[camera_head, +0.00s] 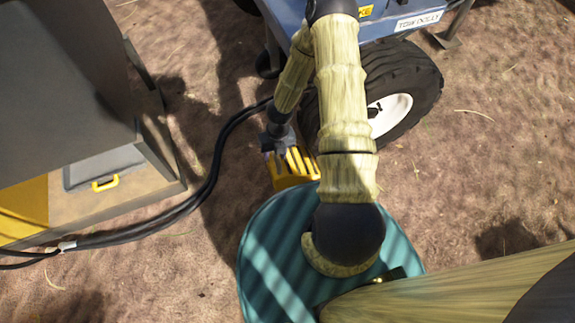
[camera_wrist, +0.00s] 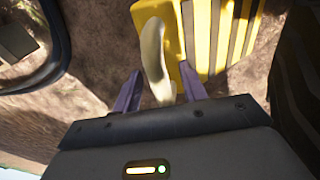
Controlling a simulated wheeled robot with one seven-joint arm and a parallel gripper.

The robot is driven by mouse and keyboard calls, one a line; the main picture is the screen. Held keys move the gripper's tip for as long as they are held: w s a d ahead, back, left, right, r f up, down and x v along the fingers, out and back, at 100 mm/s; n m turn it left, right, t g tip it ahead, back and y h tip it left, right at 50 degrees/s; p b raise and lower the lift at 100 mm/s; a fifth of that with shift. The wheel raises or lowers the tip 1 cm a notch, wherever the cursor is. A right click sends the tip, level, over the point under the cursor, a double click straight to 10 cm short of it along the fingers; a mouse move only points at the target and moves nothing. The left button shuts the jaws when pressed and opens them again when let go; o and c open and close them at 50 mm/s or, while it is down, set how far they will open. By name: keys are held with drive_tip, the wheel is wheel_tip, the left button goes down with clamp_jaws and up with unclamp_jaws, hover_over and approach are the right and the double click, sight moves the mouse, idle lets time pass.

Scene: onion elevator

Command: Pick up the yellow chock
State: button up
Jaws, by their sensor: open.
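The yellow chock (camera_head: 293,172) sits on the dirt just beyond the teal round surface, close to the big black tyre. In the wrist view the chock (camera_wrist: 222,32) shows yellow with dark grooves at the top right. A pale curved handle (camera_wrist: 154,58) stands at its left side. My gripper (camera_wrist: 160,76) is open, with one purple finger on each side of the handle's lower part. I cannot tell whether either finger touches it. In the head view my gripper (camera_head: 277,143) is at the chock's far end, partly hidden by my arm.
A blue tow dolly (camera_head: 400,18) with a black tyre (camera_head: 412,75) stands close on the right. A black cable (camera_head: 222,150) runs along the ground to the left. A grey and yellow cabinet (camera_head: 115,205) stands at left. Open dirt lies to the right.

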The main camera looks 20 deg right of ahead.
clamp_jaws()
drive_tip(key=shift+w, duration=0.1)
idle(1.3)
